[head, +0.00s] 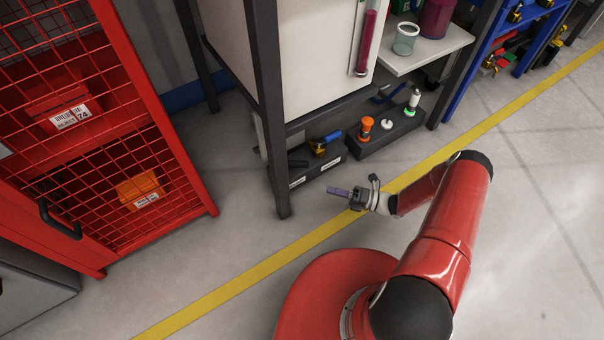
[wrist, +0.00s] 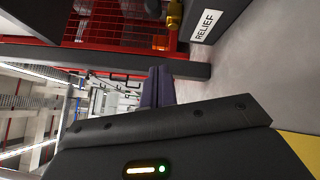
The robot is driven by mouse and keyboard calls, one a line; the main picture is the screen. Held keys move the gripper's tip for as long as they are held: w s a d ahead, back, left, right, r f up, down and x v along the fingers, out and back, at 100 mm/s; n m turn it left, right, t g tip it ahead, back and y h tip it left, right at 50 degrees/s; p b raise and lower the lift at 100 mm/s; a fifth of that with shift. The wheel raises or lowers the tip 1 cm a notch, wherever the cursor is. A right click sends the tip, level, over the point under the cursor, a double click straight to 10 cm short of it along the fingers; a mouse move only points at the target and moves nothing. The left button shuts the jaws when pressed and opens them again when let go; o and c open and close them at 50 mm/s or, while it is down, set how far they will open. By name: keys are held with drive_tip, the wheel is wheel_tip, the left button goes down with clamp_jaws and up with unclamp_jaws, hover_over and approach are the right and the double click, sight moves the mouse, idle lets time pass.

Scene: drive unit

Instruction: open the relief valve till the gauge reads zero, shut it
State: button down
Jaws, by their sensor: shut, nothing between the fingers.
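A brass-coloured valve (head: 318,149) with a blue handle (head: 333,136) sits on a low dark box under the white cabinet. In the wrist view part of the brass valve (wrist: 174,14) shows at the top edge, beside a white label reading RELIEF (wrist: 205,25). My gripper (head: 334,190) is low over the floor, in front of the boxes and apart from the valve. In the wrist view its purple fingers (wrist: 158,84) lie together with nothing between them. I cannot make out a gauge face in either view.
An orange knob (head: 366,125), a white cap (head: 386,124) and a white-and-green fitting (head: 411,102) stand on the neighbouring dark box. A dark frame post (head: 269,120) stands left of the valve. A red mesh cage (head: 200,180) is at left. The floor around the yellow line is clear.

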approach(293, 164)
drive_tip(key=s+a+f, duration=0.2)
drive_tip(key=s+a, duration=0.2)
drive_tip(key=a, duration=0.2)
drive_tip(key=shift+w+d+r+m, duration=0.1)
drive_tip(key=shift+w+d+m, duration=0.05)
drive_tip(key=shift+w, duration=0.45)
drive_tip(key=shift+w+d+r+m, duration=0.1)
drive_tip(key=shift+w+d, duration=0.05)
drive_tip(key=shift+w, duration=0.45)
drive_tip(key=shift+w+d+r+m, duration=0.1)
drive_tip(key=shift+w+d+m, duration=0.05)
drive_tip(key=shift+w, duration=0.45)
drive_tip(key=shift+d, duration=0.1)
